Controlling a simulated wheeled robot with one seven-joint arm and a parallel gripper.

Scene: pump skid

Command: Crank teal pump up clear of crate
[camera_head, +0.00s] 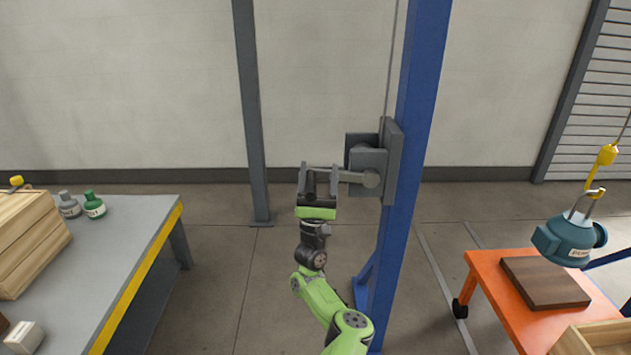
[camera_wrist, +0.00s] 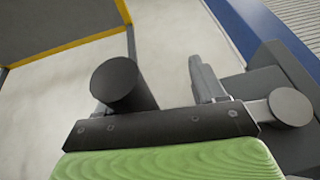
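The teal pump (camera_head: 568,238) hangs at the right from a yellow hook (camera_head: 605,157), in the air over an orange cart. A wooden crate (camera_head: 572,343) is in the lower right corner, partly cut off; the pump shows apart from it. The grey winch (camera_head: 366,160) is fixed to the blue post, and its crank arm (camera_head: 345,176) points left. My gripper (camera_head: 319,180) is at the crank's outer end, fingers spread. In the wrist view, the dark crank grip (camera_wrist: 122,84) stands near the palm, with a gap to the finger (camera_wrist: 206,78) on its right.
The blue post (camera_head: 408,150) stands right beside my arm. A grey workbench (camera_head: 135,240) with bottles and wooden boxes is at the left. The orange cart (camera_head: 490,275) carries a brown board (camera_head: 545,283).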

